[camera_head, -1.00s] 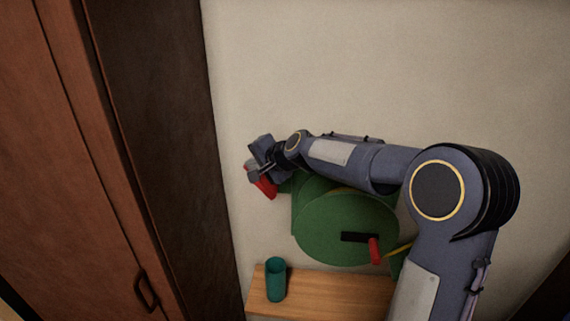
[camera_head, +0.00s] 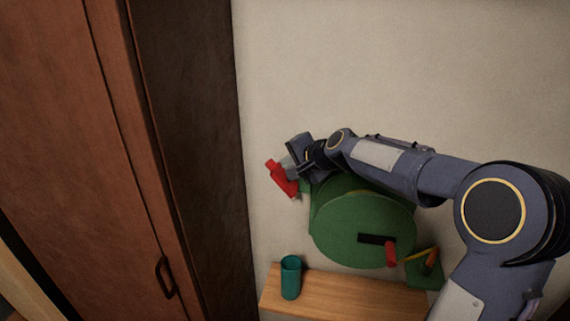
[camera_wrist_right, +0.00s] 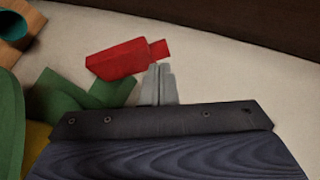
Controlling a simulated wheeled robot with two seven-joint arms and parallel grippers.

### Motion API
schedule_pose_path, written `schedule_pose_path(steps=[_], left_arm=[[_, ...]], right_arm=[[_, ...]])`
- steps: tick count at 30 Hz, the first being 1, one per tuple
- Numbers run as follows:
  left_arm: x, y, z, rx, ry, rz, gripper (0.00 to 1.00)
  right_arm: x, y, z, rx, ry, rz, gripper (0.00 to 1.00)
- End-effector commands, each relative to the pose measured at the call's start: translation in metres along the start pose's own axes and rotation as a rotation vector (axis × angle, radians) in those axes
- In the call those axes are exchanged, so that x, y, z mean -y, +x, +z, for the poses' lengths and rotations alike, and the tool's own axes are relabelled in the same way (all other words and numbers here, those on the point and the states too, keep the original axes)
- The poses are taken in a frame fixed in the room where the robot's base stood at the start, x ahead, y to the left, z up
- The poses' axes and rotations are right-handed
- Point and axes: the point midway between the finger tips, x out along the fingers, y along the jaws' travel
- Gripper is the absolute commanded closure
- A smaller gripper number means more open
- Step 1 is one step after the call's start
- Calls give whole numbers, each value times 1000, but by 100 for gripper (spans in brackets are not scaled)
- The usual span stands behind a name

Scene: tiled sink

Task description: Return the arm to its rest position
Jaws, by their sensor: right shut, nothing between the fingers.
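My right arm reaches in from the right in the head view, and its right gripper (camera_head: 289,165) is at the upper left of the green hose reel, near the wall. In the right wrist view the right gripper's fingers (camera_wrist_right: 158,84) are together with nothing between them. A red nozzle-like piece (camera_head: 282,178) is beside the fingertips; it also shows in the wrist view (camera_wrist_right: 118,60), just beyond the fingers. I cannot tell whether they touch. The green reel (camera_head: 350,230) has a black crank with a red handle (camera_head: 391,254). My left gripper is not in view.
A wooden shelf (camera_head: 345,294) runs below the reel, with a teal cup (camera_head: 290,278) upright near its left end. A tall brown cabinet (camera_head: 190,150) with a dark handle (camera_head: 164,278) stands on the left. The pale wall (camera_head: 400,80) above the arm is bare.

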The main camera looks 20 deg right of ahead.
Motion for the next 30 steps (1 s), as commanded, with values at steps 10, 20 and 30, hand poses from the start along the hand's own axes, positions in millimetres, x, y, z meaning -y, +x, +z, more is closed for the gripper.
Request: schedule_pose_path(steps=[10, 20, 30], left_arm=[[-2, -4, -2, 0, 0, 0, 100], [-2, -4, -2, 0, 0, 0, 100], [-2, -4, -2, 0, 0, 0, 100]], right_arm=[[25, -74, 7, -2, -2, -4, 100], [30, -95, 10, 0, 1, 0, 100], [-57, -166, 82, 129, -297, 104, 100]])
